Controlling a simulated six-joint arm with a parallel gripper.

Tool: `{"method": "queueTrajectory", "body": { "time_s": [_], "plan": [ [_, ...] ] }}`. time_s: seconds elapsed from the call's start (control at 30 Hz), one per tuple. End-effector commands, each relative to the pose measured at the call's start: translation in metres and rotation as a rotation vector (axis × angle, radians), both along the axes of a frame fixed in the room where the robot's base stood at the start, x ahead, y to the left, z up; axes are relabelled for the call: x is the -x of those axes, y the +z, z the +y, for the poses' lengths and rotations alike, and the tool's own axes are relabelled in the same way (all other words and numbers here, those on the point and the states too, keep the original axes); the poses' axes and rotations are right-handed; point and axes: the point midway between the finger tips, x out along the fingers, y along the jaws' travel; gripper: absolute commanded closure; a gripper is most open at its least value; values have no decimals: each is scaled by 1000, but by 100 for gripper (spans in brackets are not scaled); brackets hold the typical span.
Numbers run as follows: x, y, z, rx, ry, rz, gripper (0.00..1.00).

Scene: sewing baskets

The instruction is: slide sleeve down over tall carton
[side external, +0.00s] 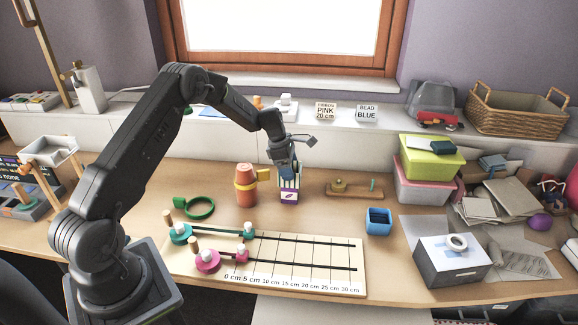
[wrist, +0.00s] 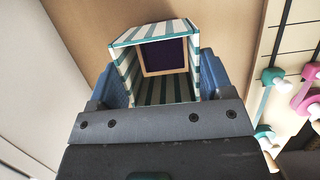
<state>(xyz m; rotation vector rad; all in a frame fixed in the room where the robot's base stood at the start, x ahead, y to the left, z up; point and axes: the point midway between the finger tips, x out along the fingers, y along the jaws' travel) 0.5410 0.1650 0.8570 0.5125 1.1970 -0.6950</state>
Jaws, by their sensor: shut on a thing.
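My gripper (side external: 288,170) is shut on a teal-and-white striped sleeve (side external: 291,184). In the wrist view the sleeve (wrist: 187,33) is an open square tube between my two blue fingers (wrist: 165,85). Through it shows a dark purple square with a tan border, apparently the carton's top. In the side view the tall carton (side external: 289,197), purple and white with a dark mark, stands upright on the table directly below the sleeve. Its upper part is hidden by the sleeve and fingers, so I cannot tell how far the sleeve reaches around it.
A terracotta-coloured cylinder with a yellow band (side external: 246,187) stands close at left. A wooden piece with a green peg (side external: 355,188) lies at right, and a blue open box (side external: 378,222) is front right. A ruled measuring board (side external: 300,262) lies in front; a green ring (side external: 200,208) is further left.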

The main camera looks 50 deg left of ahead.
Motion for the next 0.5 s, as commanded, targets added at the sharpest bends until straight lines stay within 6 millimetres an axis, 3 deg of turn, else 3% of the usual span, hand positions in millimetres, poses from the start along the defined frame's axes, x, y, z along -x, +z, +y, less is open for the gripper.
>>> {"method": "queueTrajectory", "body": {
  "time_s": [0.5],
  "plan": [
    [0,-14,0,1,1,0,60]
  ]
}}
